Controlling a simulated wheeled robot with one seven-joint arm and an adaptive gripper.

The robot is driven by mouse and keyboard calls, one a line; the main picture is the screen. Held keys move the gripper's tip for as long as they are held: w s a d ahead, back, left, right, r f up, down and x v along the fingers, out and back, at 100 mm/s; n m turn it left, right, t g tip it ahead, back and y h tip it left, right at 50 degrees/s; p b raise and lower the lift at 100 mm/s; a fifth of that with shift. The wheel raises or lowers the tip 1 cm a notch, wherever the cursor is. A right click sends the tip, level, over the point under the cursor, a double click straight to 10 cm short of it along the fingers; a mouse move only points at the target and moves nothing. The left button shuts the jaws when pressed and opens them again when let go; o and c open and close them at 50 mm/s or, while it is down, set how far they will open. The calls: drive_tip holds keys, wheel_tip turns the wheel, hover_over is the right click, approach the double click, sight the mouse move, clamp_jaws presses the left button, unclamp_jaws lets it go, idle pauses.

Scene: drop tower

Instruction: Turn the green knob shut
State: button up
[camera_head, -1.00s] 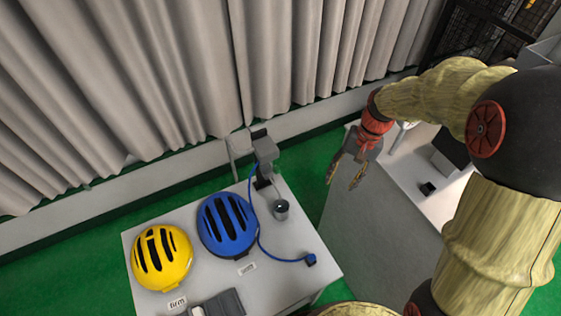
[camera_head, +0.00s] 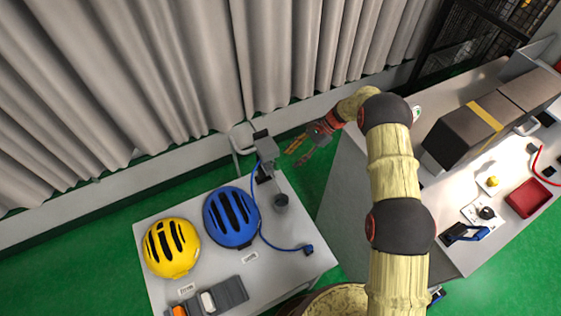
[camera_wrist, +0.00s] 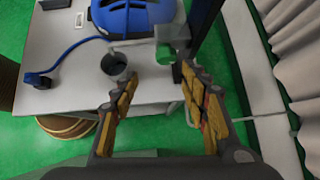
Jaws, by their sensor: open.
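My gripper (camera_head: 297,152) is open and empty, above the green floor just right of the small table's grey dispenser-like stand (camera_head: 265,148). In the wrist view its two tan fingers (camera_wrist: 160,78) are spread, with the stand's head (camera_wrist: 172,34) beyond them. A small green patch (camera_wrist: 165,54) shows under that head, between and beyond the fingertips. It may be the green knob, but I cannot tell its shape or setting. A grey cup (camera_head: 281,201) stands below the stand's arm; the wrist view shows it too (camera_wrist: 115,66). Nothing touches the fingers.
The small table (camera_head: 180,205) holds a yellow helmet (camera_head: 171,248), a blue helmet (camera_head: 231,217), a blue hose (camera_head: 280,248) and a dark tray (camera_head: 230,292). A long counter (camera_head: 345,200) with dark boxes (camera_head: 465,135) stands at right. Curtains (camera_head: 170,70) hang behind.

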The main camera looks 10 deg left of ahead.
drive_tip(key=a+p+x, duration=0.1)
drive_tip(key=x, duration=0.6)
drive_tip(key=shift+w+m+p, duration=0.25)
drive_tip(key=shift+m+p, duration=0.05)
drive_tip(key=shift+a+r, duration=0.15)
drive_tip(key=shift+c, duration=0.9)
drive_tip(key=c, duration=0.9)
drive_tip(key=shift+c, duration=0.2)
